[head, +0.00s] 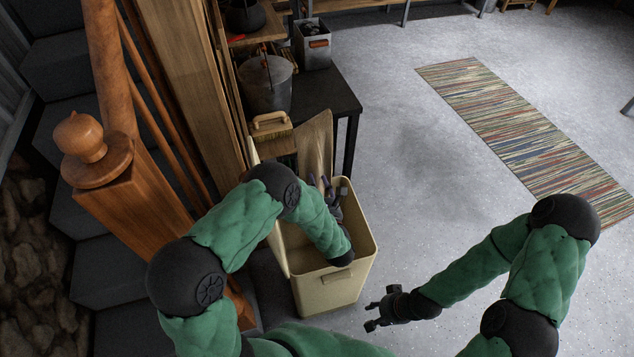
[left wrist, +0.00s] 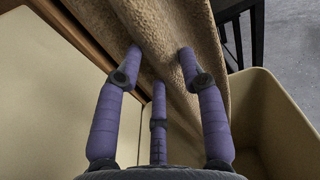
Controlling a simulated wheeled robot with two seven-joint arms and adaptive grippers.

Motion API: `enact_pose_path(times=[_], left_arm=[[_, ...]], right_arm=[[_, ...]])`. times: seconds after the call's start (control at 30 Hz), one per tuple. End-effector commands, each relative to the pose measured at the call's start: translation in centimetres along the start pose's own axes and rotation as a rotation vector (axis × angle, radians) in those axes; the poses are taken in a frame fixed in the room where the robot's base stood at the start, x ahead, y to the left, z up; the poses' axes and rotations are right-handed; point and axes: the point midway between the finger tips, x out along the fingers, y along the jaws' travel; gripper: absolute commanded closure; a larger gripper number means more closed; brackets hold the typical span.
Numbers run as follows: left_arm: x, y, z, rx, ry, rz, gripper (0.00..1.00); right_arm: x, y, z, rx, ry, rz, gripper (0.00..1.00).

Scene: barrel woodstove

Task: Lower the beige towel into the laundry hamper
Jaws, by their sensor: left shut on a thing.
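The beige towel (head: 315,140) hangs as a tall fold at the back of the laundry hamper (head: 332,290). My left gripper (head: 326,185) is shut on the towel over the hamper's back part. In the left wrist view the fingers (left wrist: 160,68) press into the towel (left wrist: 205,30), whose lower part hangs behind them. The hamper is cream, open at the top, with its lid raised on the left. Its wall shows in the left wrist view (left wrist: 290,125). The towel's lower end is hidden. My right gripper (head: 378,310) is open and empty, right of the hamper.
A dark table (head: 335,95) with a metal pot (head: 265,85) and a grey bin (head: 312,45) stands behind the hamper. A brush with a wooden handle (head: 270,122) is by the towel. A wooden stair post (head: 125,190) is at left. The floor at right is clear around a striped rug (head: 530,135).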

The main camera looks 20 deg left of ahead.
Motion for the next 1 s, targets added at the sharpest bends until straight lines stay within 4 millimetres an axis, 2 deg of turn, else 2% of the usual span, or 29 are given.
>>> enact_pose_path(times=[0.6,0.8,1.0], left_arm=[[0.2,0.0,-6.3,-0.001,-0.002,0.001,1.0],[0.2,0.0,-7.5,-0.001,-0.003,0.001,1.0],[0.2,0.0,-7.9,-0.001,-0.003,0.001,1.0]], right_arm=[[3.9,1.4,-0.1,0.0,0.0,0.0,0.6],[4.7,1.7,-0.2,0.0,0.0,0.0,0.6],[4.9,1.7,-0.2,0.0,0.0,0.0,0.6]])
